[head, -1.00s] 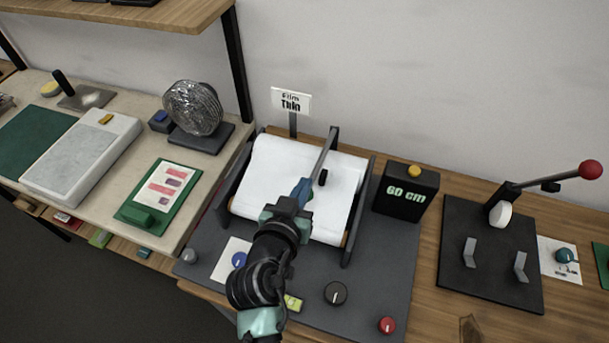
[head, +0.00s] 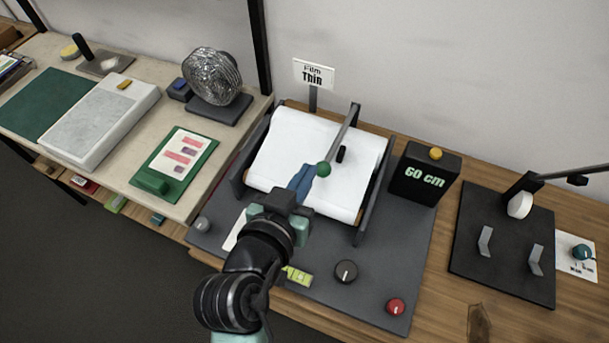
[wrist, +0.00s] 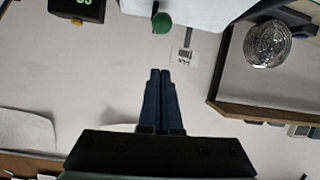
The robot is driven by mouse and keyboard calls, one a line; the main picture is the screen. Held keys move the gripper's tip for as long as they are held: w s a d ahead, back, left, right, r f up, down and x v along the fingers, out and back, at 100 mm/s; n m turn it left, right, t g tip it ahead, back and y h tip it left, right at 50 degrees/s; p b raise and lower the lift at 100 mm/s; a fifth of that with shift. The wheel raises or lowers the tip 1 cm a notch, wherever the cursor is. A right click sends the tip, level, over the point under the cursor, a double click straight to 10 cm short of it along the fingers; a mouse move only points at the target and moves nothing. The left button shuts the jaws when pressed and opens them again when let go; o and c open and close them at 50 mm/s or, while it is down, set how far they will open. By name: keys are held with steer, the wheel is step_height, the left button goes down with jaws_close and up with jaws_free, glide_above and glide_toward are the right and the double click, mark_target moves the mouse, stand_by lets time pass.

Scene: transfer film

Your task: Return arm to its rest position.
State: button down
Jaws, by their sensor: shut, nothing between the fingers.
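My gripper (head: 308,172) is in front of and above the white film roll (head: 318,150) in the head view. Its two blue fingers are pressed together and hold nothing; the wrist view shows them side by side (wrist: 162,75). The grey bar (head: 345,125) with a green knob (head: 324,169) is just right of the fingertips in the head view. The knob also shows beyond the fingertips in the wrist view (wrist: 162,22). I cannot tell the exact gap between fingers and knob. My arm hides part of the dark machine base (head: 385,270).
A "Film Thin" sign (head: 313,73) stands behind. On the left bench are a round wire-faced device (head: 212,77), a green clipboard (head: 172,175) and a white slab (head: 105,125).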

steer(key=shift+s+r, duration=0.15)
steer(key=shift+s, duration=0.15)
steer(key=w+r+t+y, duration=0.1)
steer(key=w+r+t, duration=0.2)
steer(key=r, duration=0.8)
steer(key=w+r+t+y, duration=0.1)
steer(key=w+r+t, duration=0.2)
steer(key=r, duration=0.9)
steer(key=s+d+r+n+t+y, duration=0.1)
steer(key=s+r+t, duration=0.3)
steer(key=r, duration=0.8)
steer(key=s+d+r+n+t, duration=0.1)
steer(key=s+r+t, duration=0.3)
steer(key=r, duration=0.8)
steer(key=shift+s+d+r+y, duration=0.35)
steer(key=shift+s+d+y, duration=0.1)
steer(key=shift+s, duration=0.75)
